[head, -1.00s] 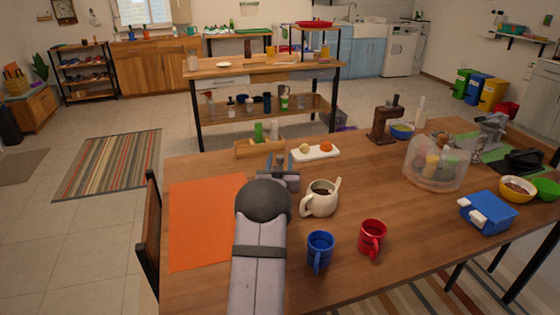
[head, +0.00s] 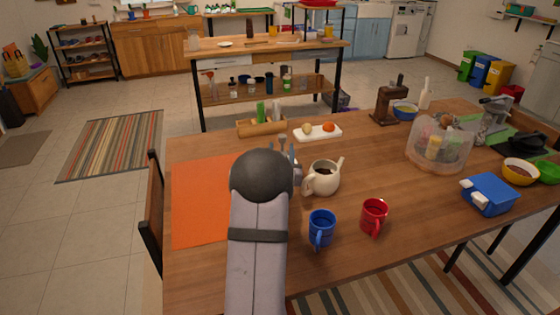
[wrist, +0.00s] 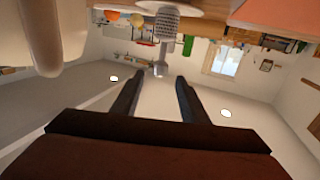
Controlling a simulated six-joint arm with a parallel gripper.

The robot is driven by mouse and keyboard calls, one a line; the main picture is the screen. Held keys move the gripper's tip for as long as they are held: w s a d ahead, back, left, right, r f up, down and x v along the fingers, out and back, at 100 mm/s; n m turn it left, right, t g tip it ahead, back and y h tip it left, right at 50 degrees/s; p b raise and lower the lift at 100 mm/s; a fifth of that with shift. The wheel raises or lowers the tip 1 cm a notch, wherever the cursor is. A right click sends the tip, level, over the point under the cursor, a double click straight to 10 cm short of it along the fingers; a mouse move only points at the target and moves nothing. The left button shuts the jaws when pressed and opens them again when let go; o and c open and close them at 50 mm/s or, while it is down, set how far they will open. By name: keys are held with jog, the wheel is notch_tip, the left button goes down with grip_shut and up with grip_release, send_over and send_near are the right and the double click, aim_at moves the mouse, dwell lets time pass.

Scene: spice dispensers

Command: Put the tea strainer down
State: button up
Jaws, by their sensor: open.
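The tea strainer (wrist: 165,24) is a grey mesh basket with a grey stem and knob. In the wrist view, which looks upside down, it sits mesh down on or against a white round dish (wrist: 185,6). The knob end lies beyond my fingertips with a gap around it. My gripper (wrist: 156,80) is open, with nothing between its two dark fingers. In the head view my gripper (head: 283,155) is mostly hidden behind my round grey wrist joint, and a small grey knob (head: 282,142) shows near the fingertips. The dish is hidden there.
A cream teapot (head: 323,178) stands close to the right of my gripper. An orange mat (head: 205,210) lies to the left. A blue mug (head: 321,228) and a red mug (head: 373,216) stand nearer. A wooden box (head: 262,127) and white tray (head: 318,133) are behind.

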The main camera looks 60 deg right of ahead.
jog(key=shift+v, duration=2.45)
